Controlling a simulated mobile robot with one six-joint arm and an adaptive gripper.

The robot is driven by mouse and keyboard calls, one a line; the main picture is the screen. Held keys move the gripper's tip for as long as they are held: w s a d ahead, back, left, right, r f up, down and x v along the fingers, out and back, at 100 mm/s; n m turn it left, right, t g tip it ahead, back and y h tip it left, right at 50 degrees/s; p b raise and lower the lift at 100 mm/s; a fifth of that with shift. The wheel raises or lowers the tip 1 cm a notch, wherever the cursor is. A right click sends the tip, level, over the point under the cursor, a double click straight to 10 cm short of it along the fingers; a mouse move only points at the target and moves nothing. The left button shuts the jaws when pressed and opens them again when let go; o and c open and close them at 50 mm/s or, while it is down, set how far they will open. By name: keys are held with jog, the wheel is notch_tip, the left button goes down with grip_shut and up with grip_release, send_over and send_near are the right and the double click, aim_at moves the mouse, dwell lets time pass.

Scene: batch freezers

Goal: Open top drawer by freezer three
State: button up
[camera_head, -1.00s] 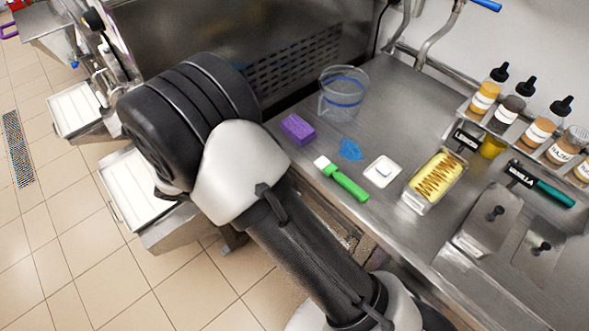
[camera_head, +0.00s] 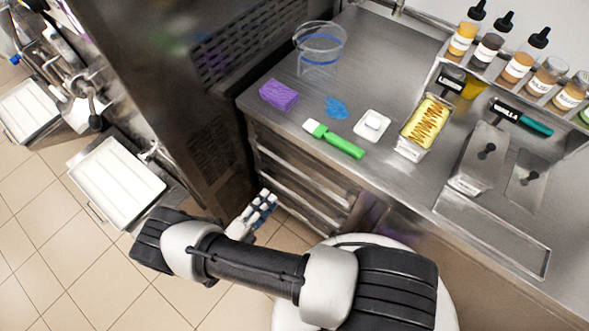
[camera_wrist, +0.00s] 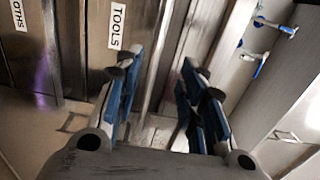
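The drawer unit (camera_head: 300,185) is under the steel counter, beside the tall dark freezer (camera_head: 150,75). Its stacked fronts look shut in the head view. In the wrist view the fronts run sideways; one bears a TOOLS label (camera_wrist: 117,28) and another a partly cut-off label ending in "OTHS" (camera_wrist: 17,15). My gripper (camera_head: 263,210) is low in front of the drawer unit. The wrist view shows my gripper (camera_wrist: 160,85) with its blue-padded fingers apart and nothing between them. I cannot tell whether a finger touches a drawer front.
The counter holds a clear jug (camera_head: 319,65), a purple sponge (camera_head: 278,95), a green-handled brush (camera_head: 335,139), a yellow tub (camera_head: 427,122) and several bottles. A freezer tray (camera_head: 117,182) juts out at left. Tiled floor (camera_head: 75,265) is open at lower left.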

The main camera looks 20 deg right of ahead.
aim_at(294, 172)
jog(key=b+x, duration=0.1)
jog(key=x, duration=1.3)
jog(key=shift+w+d, duration=0.25)
jog(key=shift+d, duration=0.1)
jog(key=shift+c, duration=0.3)
grip_shut()
